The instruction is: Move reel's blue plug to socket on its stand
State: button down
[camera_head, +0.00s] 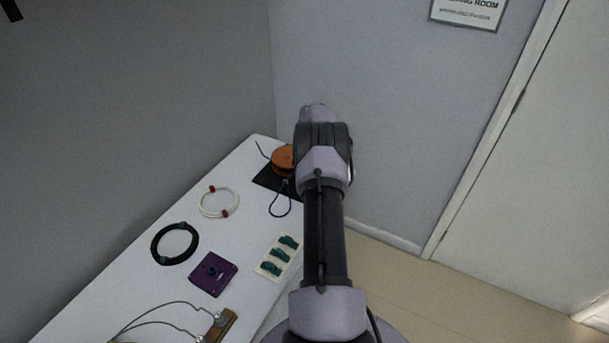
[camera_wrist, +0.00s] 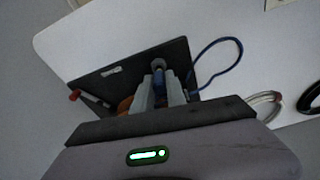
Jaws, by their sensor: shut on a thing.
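The reel (camera_head: 283,158) is an orange drum on a black stand (camera_head: 264,179) at the far end of the white table. My arm covers its right part. In the wrist view only a sliver of the orange reel (camera_wrist: 124,106) shows beside my fingers, on the black stand (camera_wrist: 104,64). My gripper (camera_wrist: 161,82) is shut on the blue plug (camera_wrist: 158,65), whose dark blue-grey end shows between the fingertips over the stand. The blue cable (camera_wrist: 239,52) loops off to the right and onto the table. I cannot make out the socket.
On the table (camera_head: 190,232) lie a white cable coil (camera_head: 203,205), a black coil (camera_head: 157,252), a purple box (camera_head: 203,275), a white strip with green switches (camera_head: 266,268) and a wooden block with grey wires (camera_head: 226,325).

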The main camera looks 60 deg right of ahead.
jog(key=shift+f+b, duration=0.6)
jog(key=shift+f, duration=0.25)
jog(key=c, duration=1.3)
grip_release()
jog(key=shift+r+p, duration=2.3)
jog(key=shift+r, duration=1.5)
